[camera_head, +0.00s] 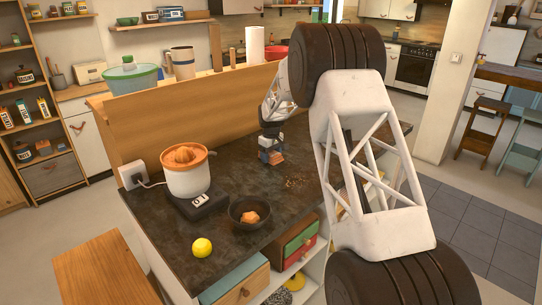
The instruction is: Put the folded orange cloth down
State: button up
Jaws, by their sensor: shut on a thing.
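My gripper (270,153) is small in the head view, above the far middle part of the dark countertop (225,180). It is shut on the folded orange cloth (276,158), which shows as a small orange-brown patch at the fingertips. The fingers hide part of the cloth. I cannot tell whether the cloth touches the counter or hangs just above it.
Brown crumbs (296,182) lie just right of and nearer than my gripper. An orange-topped juicer (187,175), a dark bowl (249,214) with an orange-brown piece in it, and a lemon (202,247) stand nearer. A wooden panel (190,112) rises behind the counter.

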aim_at(271, 153)
jog(key=shift+f, duration=0.4)
jog(key=o, duration=1)
jog(key=shift+f, duration=0.25)
jog(key=shift+c, duration=0.2)
jog(key=shift+s+f, duration=0.15)
jog(key=shift+s+a+f, duration=0.1)
jog(key=shift+a+f, duration=0.05)
jog(key=shift+f, duration=0.05)
jog(key=shift+c, duration=0.2)
jog(key=shift+r, duration=0.1)
jog(key=shift+c, duration=0.2)
jog(key=shift+o, duration=0.4)
notch_tip(271, 153, up, 14)
jog(key=shift+w, duration=0.25)
jog(key=shift+d, duration=0.2)
